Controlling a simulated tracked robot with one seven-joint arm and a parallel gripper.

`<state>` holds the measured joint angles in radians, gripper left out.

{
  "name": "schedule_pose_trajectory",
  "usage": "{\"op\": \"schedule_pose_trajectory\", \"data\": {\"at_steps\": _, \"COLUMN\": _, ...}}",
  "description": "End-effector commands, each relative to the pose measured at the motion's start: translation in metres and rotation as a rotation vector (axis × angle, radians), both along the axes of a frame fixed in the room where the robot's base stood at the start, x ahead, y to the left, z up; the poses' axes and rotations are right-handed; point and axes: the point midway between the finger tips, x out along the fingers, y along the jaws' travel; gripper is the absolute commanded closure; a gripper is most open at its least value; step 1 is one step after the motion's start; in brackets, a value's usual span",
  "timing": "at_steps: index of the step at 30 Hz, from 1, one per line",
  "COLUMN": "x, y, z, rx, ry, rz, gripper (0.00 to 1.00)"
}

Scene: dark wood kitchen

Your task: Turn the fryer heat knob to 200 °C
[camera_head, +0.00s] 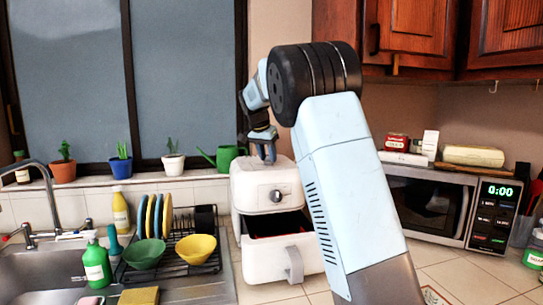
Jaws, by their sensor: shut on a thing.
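The white fryer (254,190) stands on the counter in the middle of the view, with its drawer (262,262) pulled out and the dark inside showing. A round dial (277,196) is on its front face. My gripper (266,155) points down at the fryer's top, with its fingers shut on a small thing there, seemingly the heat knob. The fingers hide that knob, and its setting cannot be read. My arm covers the fryer's right side.
A dish rack (180,262) with plates and bowls stands left of the fryer, beside the sink (50,270). A green watering can (222,157) is on the sill behind. A microwave (440,205) stands to the right. Some tiled counter is clear in front of it.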

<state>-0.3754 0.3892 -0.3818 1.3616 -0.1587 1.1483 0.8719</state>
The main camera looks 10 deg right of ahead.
Motion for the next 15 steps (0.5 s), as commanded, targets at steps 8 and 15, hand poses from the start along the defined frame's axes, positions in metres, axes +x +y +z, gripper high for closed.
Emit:
{"op": "schedule_pose_trajectory", "data": {"at_steps": 8, "x": 0.0023, "y": 0.0011, "z": 0.0001, "rx": -0.001, "ry": -0.002, "rz": -0.261, "gripper": 0.94}}
{"op": "schedule_pose_trajectory", "data": {"at_steps": 15, "x": 0.0033, "y": 0.0023, "z": -0.0004, "rx": 0.000, "ry": -0.001, "rz": -0.477, "gripper": 0.94}}
